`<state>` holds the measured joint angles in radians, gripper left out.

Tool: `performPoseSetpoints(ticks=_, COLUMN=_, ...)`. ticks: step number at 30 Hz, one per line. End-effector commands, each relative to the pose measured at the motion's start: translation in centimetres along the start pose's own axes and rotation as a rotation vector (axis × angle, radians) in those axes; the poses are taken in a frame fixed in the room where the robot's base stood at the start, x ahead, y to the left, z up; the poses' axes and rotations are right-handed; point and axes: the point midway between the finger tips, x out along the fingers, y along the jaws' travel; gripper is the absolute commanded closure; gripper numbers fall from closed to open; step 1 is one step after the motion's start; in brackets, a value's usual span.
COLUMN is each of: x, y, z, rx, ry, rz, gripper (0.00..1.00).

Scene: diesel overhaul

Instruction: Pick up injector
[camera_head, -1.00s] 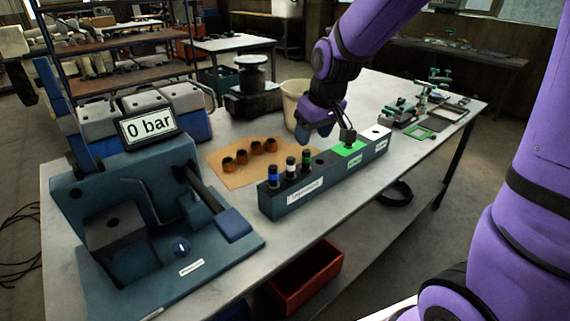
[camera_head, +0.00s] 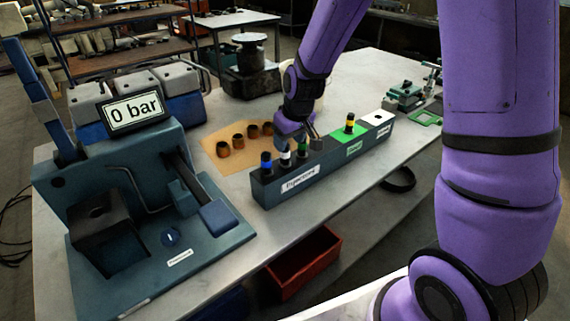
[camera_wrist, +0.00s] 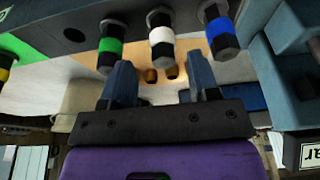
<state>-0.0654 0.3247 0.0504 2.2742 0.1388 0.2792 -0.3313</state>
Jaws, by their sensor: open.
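Three injectors stand upright in the dark blue rack (camera_head: 268,193): one with a blue band (camera_head: 266,163), one with a white band (camera_head: 286,156) and one with a green band (camera_head: 302,148). A yellow-banded injector (camera_head: 350,124) stands in the rack's green section. My gripper (camera_head: 298,138) is open and empty, close to the white and green injectors. In the wrist view its fingers (camera_wrist: 160,72) point toward the white injector (camera_wrist: 161,38), which lies between their lines. The green (camera_wrist: 110,50) and blue (camera_wrist: 219,30) injectors lie to either side. No contact is visible.
A test stand (camera_head: 130,180) with a "0 bar" display (camera_head: 134,111) stands at the left. A red bin (camera_head: 304,262) is below the table.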

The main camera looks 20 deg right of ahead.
Motion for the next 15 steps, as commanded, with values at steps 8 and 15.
performPoseSetpoints(ticks=8, x=3.6, y=-0.3, z=-0.1, rx=0.0, ry=-0.003, rz=0.0, gripper=0.45)
performPoseSetpoints(ticks=15, x=4.8, y=-0.3, z=-0.1, rx=0.0, ry=-0.001, rz=0.0, gripper=0.45)
